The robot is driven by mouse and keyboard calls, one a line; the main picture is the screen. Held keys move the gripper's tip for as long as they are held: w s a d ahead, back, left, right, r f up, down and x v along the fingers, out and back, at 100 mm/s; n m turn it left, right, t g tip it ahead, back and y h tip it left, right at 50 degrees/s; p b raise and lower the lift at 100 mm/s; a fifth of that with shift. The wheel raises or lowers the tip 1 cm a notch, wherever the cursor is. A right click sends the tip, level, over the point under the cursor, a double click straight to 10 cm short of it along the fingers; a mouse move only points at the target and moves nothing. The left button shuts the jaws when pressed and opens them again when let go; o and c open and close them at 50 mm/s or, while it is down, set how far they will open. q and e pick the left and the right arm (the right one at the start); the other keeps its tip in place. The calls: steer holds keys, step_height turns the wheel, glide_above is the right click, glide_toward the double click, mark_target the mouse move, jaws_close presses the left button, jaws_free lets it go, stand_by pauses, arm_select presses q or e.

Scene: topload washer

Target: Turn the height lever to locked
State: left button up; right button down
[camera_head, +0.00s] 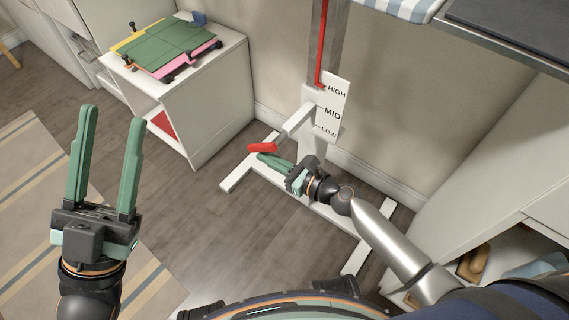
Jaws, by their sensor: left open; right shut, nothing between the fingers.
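The height lever is a white arm (298,121) with a red grip (262,148), reaching down and to the left from the white upright post. A white scale plate (332,105) on the post reads HIGH, MID and LOW. My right gripper (264,158) is shut and empty, with its green fingertips just below the red grip. I cannot tell if they touch it. My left gripper (107,112) is open and empty at the left, pointing up over the floor, far from the lever.
The stand's white feet (240,165) spread over the wood floor. A striped board edge (405,8) hangs above at the right. White furniture (510,180) stands at the right.

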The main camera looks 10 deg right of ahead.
steer(key=shift+w+a+r+p, duration=0.4)
steer(key=shift+w+a, duration=0.15)
steer(key=shift+w, duration=0.1)
stand_by(1.4)
